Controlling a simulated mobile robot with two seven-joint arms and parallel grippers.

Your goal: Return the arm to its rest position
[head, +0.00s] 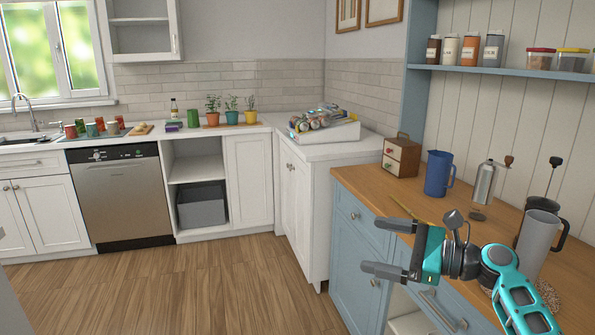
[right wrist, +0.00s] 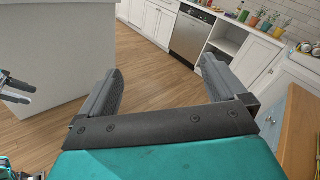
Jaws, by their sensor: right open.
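My right gripper (head: 368,246) is open and empty, held in the air in front of the blue counter's drawers in the head view. Its two fingers stand wide apart in the right wrist view (right wrist: 162,68), with only floor and cabinets beyond them. My right arm (head: 520,300) comes in from the lower right. Dark fingers at the left edge of the right wrist view look like my left gripper (right wrist: 15,90); whether they are parted is unclear. My left gripper does not show clearly in the head view.
A white can rack (head: 330,132) stands on the corner counter. The wooden floor (head: 220,290) is clear.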

